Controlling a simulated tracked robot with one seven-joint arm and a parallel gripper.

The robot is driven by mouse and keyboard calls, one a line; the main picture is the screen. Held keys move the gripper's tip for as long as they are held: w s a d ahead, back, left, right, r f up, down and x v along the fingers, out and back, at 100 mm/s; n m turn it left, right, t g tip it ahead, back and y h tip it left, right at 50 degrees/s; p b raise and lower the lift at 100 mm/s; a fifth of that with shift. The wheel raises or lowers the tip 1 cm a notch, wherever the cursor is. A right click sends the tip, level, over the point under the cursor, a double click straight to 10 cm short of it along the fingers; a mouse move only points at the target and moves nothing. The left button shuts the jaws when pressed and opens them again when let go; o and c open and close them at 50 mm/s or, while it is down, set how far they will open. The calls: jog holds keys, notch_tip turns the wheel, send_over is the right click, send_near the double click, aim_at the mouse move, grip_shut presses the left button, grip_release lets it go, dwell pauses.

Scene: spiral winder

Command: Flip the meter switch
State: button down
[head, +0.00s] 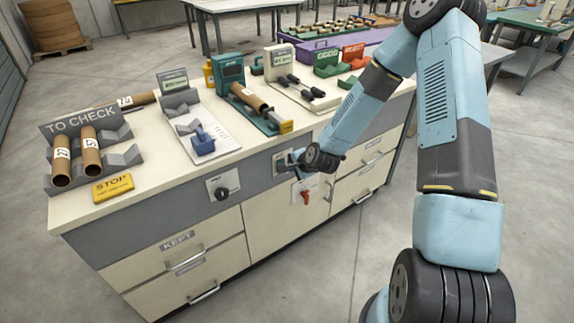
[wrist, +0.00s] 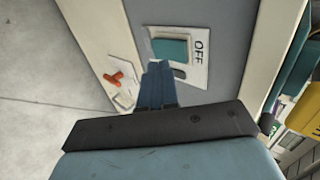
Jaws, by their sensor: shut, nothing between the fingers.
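The meter switch appears in the wrist view as a white plate with a teal rocker (wrist: 172,49) and the word OFF (wrist: 199,52) beside it. In the head view its plate (head: 281,163) is on the grey front panel of the bench, partly hidden by my gripper. My gripper (wrist: 158,66) is shut and empty, with its blue fingertips at the plate, just below the rocker in the picture. I cannot tell whether they touch it. In the head view my gripper (head: 293,158) is at the panel.
A black knob (head: 222,192) is on the panel to the left. A red handle (head: 305,196) on a white plate is just below my gripper.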

jog(key=w+r+v, duration=0.1)
jog(key=v, duration=0.8)
jog(key=shift+s+a+r, duration=0.2)
jog(key=shift+r, duration=0.2)
jog(key=s+d+r+n+g+h, duration=0.15)
jog(key=s+d+r+n, duration=0.3)
jog(key=r, duration=0.55)
jog(key=s+d+r+n+h, duration=0.3)
jog(key=s+d+r, duration=0.25)
jog(key=r, duration=0.45)
jog(key=s+d+r+n, duration=0.2)
jog(key=s+r, duration=0.4)
jog(key=s, duration=0.3)
jog(key=s+d+r+n, duration=0.2)
jog(key=s+d+r, duration=0.1)
jog(key=s+r, duration=0.4)
jog(key=s, duration=0.3)
jog(key=shift+s+d+g+h, duration=0.2)
jog(key=shift+d+g+h, duration=0.15)
jog(key=shift+d, duration=0.05)
